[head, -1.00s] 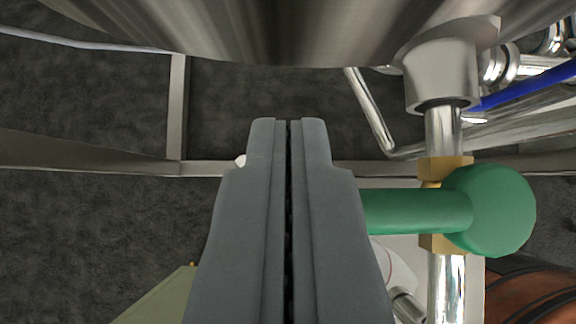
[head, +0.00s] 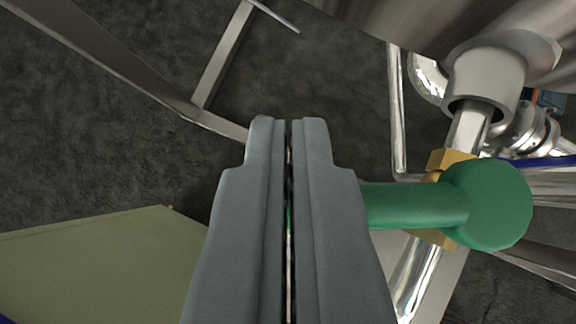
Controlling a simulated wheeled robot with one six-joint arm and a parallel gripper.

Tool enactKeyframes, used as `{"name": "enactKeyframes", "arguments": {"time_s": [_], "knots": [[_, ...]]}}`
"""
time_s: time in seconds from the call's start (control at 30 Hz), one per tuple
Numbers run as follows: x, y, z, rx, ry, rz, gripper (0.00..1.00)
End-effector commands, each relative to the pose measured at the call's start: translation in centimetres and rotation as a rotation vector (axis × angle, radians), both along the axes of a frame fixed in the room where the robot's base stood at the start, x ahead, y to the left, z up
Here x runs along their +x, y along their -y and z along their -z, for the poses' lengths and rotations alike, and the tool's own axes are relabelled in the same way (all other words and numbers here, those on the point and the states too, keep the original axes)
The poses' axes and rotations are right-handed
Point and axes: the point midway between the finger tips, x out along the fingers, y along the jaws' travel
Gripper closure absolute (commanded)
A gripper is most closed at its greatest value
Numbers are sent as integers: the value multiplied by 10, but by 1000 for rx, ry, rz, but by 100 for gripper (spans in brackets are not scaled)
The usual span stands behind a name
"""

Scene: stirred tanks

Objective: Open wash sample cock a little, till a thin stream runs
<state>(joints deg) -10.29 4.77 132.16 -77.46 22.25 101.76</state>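The green lever handle (head: 415,205) of the cock, with its round green hub (head: 490,205), sits on a brass body (head: 455,160) in a shiny vertical-run pipe (head: 470,128). My gripper (head: 289,125) has its two grey fingers together, with only a thin slit between them. The lever runs leftward behind the right finger, and a sliver of green shows in the slit. The lever's tip is hidden by the fingers, and I cannot tell whether they touch it. The lever lies slantwise to the pipe. The outlet and any stream are not visible.
A steel tank (head: 440,25) with a pipe socket (head: 490,75) is at the upper right. Steel frame bars (head: 222,55) cross the dark floor at the left. A pale green panel (head: 110,260) is at the lower left. A blue line (head: 545,161) runs at the right.

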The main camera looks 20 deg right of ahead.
Motion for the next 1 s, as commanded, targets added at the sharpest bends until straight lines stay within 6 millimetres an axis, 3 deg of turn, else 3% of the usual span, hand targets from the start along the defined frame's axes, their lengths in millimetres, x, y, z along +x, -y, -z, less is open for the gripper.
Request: {"name": "enactKeyframes", "arguments": {"time_s": [0.83, 1.0], "knots": [[-7, -4, 0, 0, 0, 4, 100], [-9, -3, -9, 1, 1, 6, 100]]}}
